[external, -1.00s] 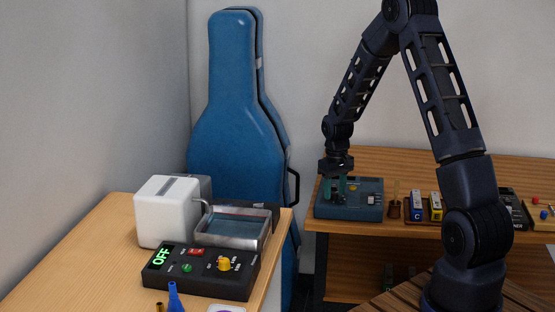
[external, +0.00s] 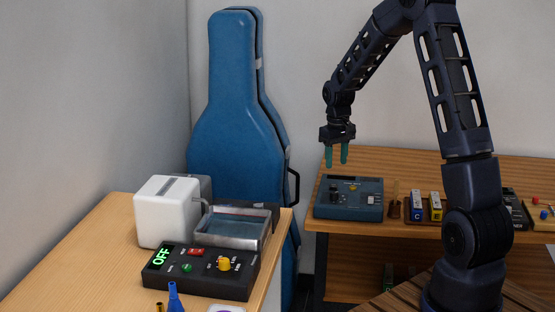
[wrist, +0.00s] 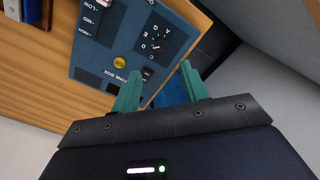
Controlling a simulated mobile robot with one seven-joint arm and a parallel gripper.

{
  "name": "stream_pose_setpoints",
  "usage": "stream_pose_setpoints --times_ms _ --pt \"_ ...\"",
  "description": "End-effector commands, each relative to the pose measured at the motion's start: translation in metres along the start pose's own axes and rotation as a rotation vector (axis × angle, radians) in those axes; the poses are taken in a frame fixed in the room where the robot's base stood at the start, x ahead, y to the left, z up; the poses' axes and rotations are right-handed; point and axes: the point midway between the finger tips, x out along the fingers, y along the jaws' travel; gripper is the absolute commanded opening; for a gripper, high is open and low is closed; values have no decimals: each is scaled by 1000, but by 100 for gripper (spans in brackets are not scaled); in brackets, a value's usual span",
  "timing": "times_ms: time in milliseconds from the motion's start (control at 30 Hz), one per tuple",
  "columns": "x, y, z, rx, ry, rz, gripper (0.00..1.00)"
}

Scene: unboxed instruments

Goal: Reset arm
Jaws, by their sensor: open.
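My gripper (external: 336,155) hangs pointing down above the blue tone box (external: 348,211) on the wooden shelf table. Its two green fingers are apart with nothing between them. In the wrist view, my gripper (wrist: 160,88) shows its green fingers open over one edge of the tone box (wrist: 110,72). A clear gap lies between the fingertips and the box in the external view.
Small labelled boxes (external: 417,206) stand right of the tone box. On the nearer left table are a white box device (external: 165,211), a metal tray (external: 230,229) and a black panel (external: 200,272) reading OFF. A blue instrument case (external: 236,140) leans at the wall behind.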

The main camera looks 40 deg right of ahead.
Motion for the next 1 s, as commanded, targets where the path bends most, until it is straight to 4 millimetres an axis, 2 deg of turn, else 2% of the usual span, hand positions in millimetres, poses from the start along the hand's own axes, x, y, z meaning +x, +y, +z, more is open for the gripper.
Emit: stream_pose_setpoints --times_ms 267,433,667,1000 --pt "0 0 0 0 0 0 45" --pt "-16 -6 7 -2 12 4 45" --pt "-72 -26 40 -2 58 19 45" --pt "-146 -58 105 -3 129 33 45"
